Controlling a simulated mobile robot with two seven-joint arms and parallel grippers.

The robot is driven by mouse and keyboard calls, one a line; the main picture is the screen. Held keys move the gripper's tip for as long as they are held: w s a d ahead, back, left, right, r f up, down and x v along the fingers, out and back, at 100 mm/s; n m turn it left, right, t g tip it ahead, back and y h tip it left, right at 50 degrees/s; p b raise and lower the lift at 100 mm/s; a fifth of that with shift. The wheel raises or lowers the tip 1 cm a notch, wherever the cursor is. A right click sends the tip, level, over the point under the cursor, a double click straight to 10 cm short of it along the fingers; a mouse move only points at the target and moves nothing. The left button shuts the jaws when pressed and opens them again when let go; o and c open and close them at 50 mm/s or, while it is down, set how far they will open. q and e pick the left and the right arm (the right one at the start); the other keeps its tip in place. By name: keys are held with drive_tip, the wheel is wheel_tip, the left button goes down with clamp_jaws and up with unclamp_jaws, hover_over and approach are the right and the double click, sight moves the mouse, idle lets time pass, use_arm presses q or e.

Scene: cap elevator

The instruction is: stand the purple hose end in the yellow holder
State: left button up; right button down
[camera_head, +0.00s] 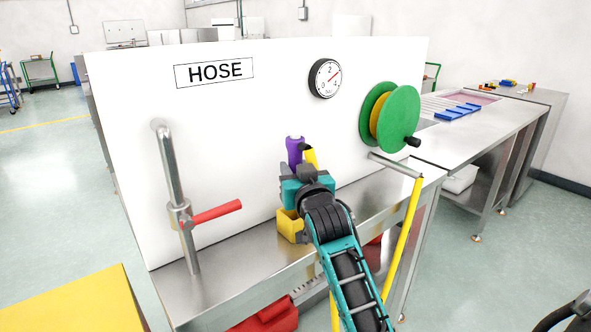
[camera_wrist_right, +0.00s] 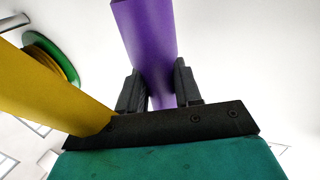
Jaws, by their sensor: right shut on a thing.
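The purple hose end (camera_head: 294,147) stands roughly upright in front of the white panel. My right gripper (camera_head: 297,171) is shut on it, and the wrist view shows the purple tube (camera_wrist_right: 150,45) between the two dark fingers (camera_wrist_right: 160,90). The yellow holder (camera_head: 289,226) sits on the metal ledge against the panel, just below and behind my gripper. My gripper hides the lower part of the hose end, so I cannot tell whether it touches the holder. My left gripper is not in view.
The yellow hose (camera_head: 408,225) hangs from the green reel (camera_head: 398,122); a yellow length (camera_wrist_right: 45,85) passes close to my right gripper. A metal pipe with a red lever (camera_head: 215,212) stands to the left. Red items (camera_head: 268,316) lie below the ledge (camera_head: 235,265).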

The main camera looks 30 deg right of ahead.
drive_tip(key=shift+f+b, duration=0.75)
drive_tip(key=shift+f, duration=0.65)
drive_tip(key=shift+f+b, duration=1.45)
drive_tip(key=shift+f, duration=1)
drive_tip(key=c, duration=1)
unclamp_jaws()
drive_tip(key=o, duration=0.3)
